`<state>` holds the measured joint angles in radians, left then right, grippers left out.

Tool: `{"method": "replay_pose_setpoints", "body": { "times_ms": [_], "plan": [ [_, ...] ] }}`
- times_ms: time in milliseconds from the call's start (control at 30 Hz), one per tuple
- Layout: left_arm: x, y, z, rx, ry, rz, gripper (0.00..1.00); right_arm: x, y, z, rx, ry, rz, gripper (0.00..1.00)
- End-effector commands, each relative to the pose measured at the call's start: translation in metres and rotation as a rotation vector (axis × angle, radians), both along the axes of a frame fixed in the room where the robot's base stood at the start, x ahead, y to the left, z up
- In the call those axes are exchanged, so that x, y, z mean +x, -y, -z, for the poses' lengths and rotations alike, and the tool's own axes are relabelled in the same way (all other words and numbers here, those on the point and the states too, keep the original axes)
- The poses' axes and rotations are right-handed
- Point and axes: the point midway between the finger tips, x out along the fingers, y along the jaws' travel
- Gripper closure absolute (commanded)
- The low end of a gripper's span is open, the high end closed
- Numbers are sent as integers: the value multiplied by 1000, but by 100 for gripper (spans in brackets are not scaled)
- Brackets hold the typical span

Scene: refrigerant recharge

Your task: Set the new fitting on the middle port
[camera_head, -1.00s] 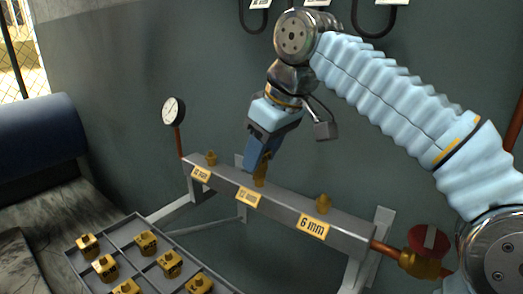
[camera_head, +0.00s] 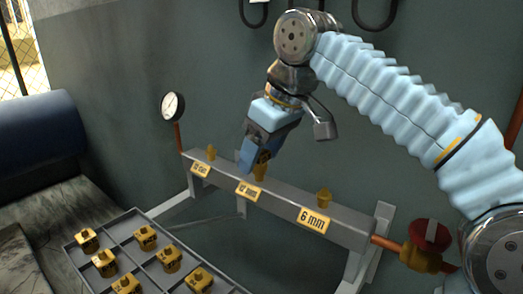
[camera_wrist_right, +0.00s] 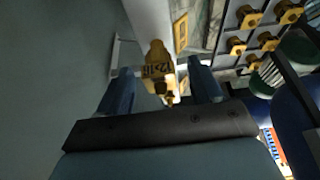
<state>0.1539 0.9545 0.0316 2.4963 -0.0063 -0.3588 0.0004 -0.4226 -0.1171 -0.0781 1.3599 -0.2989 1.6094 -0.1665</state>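My right gripper (camera_head: 250,165) points down at the middle port of the grey manifold rail (camera_head: 285,200). Its fingers are apart. A brass fitting (camera_head: 264,158) shows beside the fingers, upright at the middle port (camera_head: 260,176). In the right wrist view the fitting (camera_wrist_right: 158,62), with dark lettering on it, lies between the two spread fingers of the gripper (camera_wrist_right: 161,88), with a gap on each side. The fingers partly hide it in the head view, so I cannot tell how fully it is seated. My left gripper is not in view.
Brass ports stand on the left (camera_head: 211,153) and right (camera_head: 323,196) of the rail, above yellow labels. A pressure gauge (camera_head: 173,106) rises at the left end; a red valve (camera_head: 430,235) is at the right. A grey divided tray (camera_head: 128,218) holds several brass fittings.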

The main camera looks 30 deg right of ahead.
Motion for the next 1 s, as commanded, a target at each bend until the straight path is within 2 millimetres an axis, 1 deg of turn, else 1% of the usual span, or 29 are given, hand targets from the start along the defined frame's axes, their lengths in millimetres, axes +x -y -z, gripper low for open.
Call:
{"method": "replay_pose_setpoints", "body": {
  "times_ms": [233,333,433,500,700,833,1000],
  "plan": [
    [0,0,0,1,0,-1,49,0,0,0,0,-1,0,30],
    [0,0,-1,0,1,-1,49,-1,1,-4,0,0,0,30],
    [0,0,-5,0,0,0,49,-5,2,-17,0,2,0,30],
    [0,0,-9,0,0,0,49,-9,5,-29,1,3,1,30],
    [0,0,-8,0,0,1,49,-21,9,-58,0,2,3,30],
    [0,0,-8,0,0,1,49,-25,11,-67,-1,0,1,30],
    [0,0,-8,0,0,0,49,-26,11,-69,0,-1,0,30]
  ]
}}
